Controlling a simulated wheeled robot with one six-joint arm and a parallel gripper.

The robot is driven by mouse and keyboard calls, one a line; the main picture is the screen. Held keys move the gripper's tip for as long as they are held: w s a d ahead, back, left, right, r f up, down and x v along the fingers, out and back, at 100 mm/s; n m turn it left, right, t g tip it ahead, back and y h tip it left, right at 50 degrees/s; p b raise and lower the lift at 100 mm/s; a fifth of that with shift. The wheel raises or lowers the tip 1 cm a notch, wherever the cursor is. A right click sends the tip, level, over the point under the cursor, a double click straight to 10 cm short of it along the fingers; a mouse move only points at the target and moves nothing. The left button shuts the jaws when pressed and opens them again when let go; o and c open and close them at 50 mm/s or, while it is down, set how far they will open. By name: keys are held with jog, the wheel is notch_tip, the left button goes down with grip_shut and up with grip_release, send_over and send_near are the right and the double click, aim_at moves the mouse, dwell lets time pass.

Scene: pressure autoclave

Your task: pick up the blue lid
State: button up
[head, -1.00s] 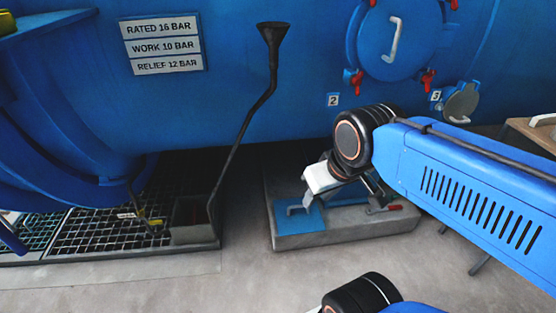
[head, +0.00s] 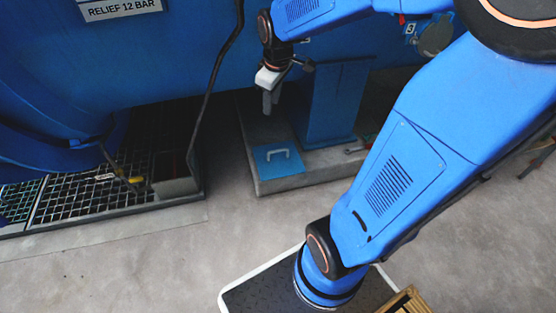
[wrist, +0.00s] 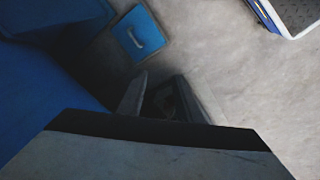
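The blue lid (head: 277,166) is a flat square plate with a pale U-shaped handle. It lies at the front left of a low concrete plinth (head: 314,177) in the head view. The lid (wrist: 147,26) also shows near the top of the wrist view, with its handle in plain sight. My gripper (head: 271,106) appears above and behind the lid in the head view, pointing down. Its two fingers (wrist: 160,77) are apart in the wrist view, and I see nothing held. The lid is clear of the fingers.
A blue support block (head: 335,105) stands on the plinth right of my gripper. The big blue vessel (head: 180,65) is behind. A dark pipe (head: 212,85) and floor grating (head: 95,208) are left. Front floor is mostly open.

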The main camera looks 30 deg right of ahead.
jog(key=w+d+f+n+g, duration=0.2)
jog(key=w+d+f+n, duration=0.4)
jog(key=w+f, duration=0.75)
jog(key=n, duration=0.2)
send_over(278, 151)
notch_tip(278, 151, down, 16)
jog(key=f, duration=0.1)
jog(key=shift+n+g, duration=0.3)
jog(key=shift+g, duration=0.1)
jog(key=f, duration=1.7)
jog(key=shift+w+d+f, duration=0.2)
jog(key=shift+w+f, duration=0.05)
jog(key=shift+w, duration=0.05)
jog(key=shift+c, duration=0.6)
grip_shut()
